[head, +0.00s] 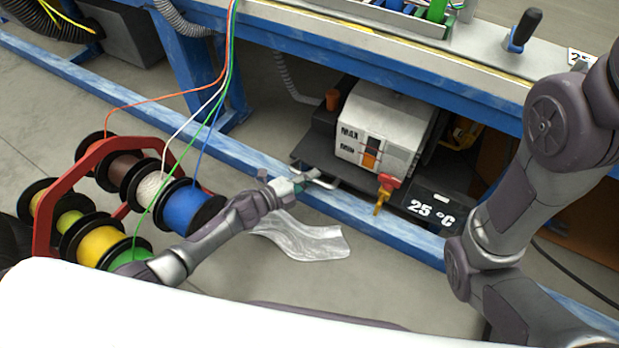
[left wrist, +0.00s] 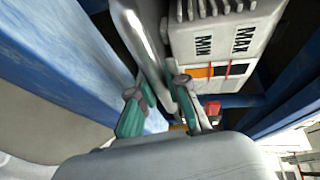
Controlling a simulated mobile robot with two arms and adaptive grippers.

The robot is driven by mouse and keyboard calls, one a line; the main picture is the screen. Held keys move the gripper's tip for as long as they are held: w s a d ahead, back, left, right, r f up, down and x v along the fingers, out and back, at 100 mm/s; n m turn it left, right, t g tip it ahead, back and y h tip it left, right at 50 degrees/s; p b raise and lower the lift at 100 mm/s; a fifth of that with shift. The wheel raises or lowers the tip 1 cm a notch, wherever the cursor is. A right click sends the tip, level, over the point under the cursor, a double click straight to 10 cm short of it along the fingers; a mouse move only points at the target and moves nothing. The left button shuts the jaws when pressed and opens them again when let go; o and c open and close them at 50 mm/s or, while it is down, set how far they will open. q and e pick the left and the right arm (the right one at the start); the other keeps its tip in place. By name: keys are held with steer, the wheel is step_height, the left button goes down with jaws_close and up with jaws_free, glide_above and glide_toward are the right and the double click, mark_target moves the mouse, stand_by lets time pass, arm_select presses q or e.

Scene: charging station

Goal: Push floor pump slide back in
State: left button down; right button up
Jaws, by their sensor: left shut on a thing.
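The floor pump (head: 382,128) is a white box with MAX and MIN marks, on a dark slide (head: 318,148) under the blue bench. The slide's front reaches to the blue floor beam. A silver bar handle (head: 325,183) is at its front, close to my left gripper (head: 300,183). In the left wrist view the green-padded fingers of my left gripper (left wrist: 162,105) are shut on the silver handle (left wrist: 148,42), which runs between them. The pump (left wrist: 222,50) is just beyond. My right arm is at the right; its gripper is out of view.
A red-framed rack of wire spools (head: 95,148) stands at the left, with wires running up to the bench. The blue beam (head: 262,163) crosses the floor before the slide. A red and yellow valve (head: 386,188) and a 25 °C display (head: 432,208) are right of the handle.

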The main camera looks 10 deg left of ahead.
arm_select(q)
steer(key=shift+w+r, duration=0.15)
steer(key=shift+w, duration=0.15)
steer(key=c, duration=1.6)
jaws_free()
steer(key=o, duration=0.5)
steer(key=shift+d, duration=0.1)
steer(key=shift+c, duration=0.2)
steer(key=shift+s+a, duration=0.4)
steer(key=shift+s, duration=0.05)
steer(key=v, duration=1)
steer(key=shift+s+a+r, duration=0.2)
steer(key=shift+s+a, duration=0.05)
steer(key=shift+s, duration=0.05)
